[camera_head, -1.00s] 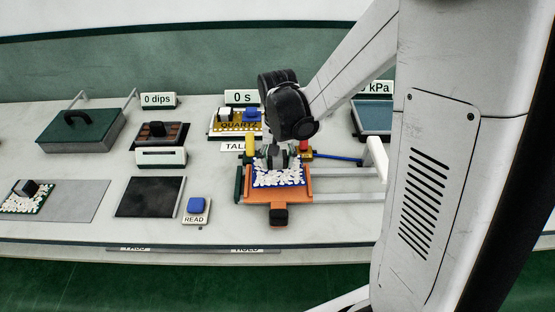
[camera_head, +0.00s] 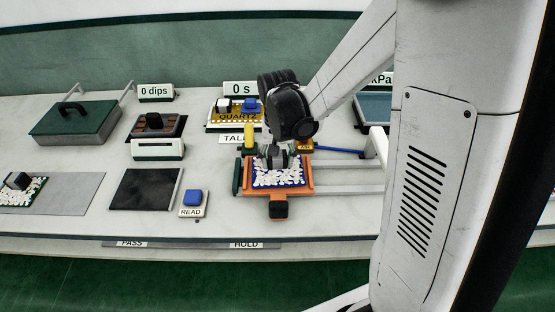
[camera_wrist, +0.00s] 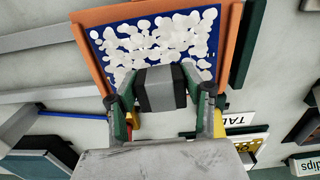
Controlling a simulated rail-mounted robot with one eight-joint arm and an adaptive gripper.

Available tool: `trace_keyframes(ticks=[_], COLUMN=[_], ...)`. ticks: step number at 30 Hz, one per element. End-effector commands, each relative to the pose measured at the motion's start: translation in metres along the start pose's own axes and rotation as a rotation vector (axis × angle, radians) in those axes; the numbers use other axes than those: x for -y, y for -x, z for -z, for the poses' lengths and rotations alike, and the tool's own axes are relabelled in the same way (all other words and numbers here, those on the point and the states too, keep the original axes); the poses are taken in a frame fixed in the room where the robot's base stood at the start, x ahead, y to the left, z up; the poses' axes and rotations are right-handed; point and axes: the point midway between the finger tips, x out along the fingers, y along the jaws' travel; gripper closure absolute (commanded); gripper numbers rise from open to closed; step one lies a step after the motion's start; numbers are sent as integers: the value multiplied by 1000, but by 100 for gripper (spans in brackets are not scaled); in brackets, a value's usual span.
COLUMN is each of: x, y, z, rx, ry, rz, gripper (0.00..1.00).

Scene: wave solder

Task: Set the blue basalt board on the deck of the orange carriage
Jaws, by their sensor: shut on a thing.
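The blue board (camera_head: 278,183), covered with white blobs, lies within the orange carriage (camera_head: 279,195) in the head view, its edges inside the orange frame. In the wrist view the blue board (camera_wrist: 97,34) appears flat within the orange carriage rim (camera_wrist: 84,50); whether it touches the deck I cannot tell. My gripper (camera_head: 274,160) is shut on the dark grey block-shaped handle (camera_wrist: 160,88) at the board's near edge in the wrist view. Both green-grey fingers (camera_wrist: 162,95) flank the handle.
A yellow post (camera_head: 249,137) and a dark green bar (camera_head: 237,177) stand beside the carriage. Pale rails (camera_head: 350,175) run to its right. A dark plate (camera_head: 146,189) and blue READ button (camera_head: 193,198) lie left. The QUARTZ board (camera_head: 237,115) sits behind.

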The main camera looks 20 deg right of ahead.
Motion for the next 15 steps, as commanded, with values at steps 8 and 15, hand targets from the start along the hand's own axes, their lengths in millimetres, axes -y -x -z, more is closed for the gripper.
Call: trace_keyframes(ticks=[8,15], x=[0,0], y=[-4,-7], z=[0,0], rx=[0,0], ry=[0,0], rz=[0,0], gripper=[93,93])
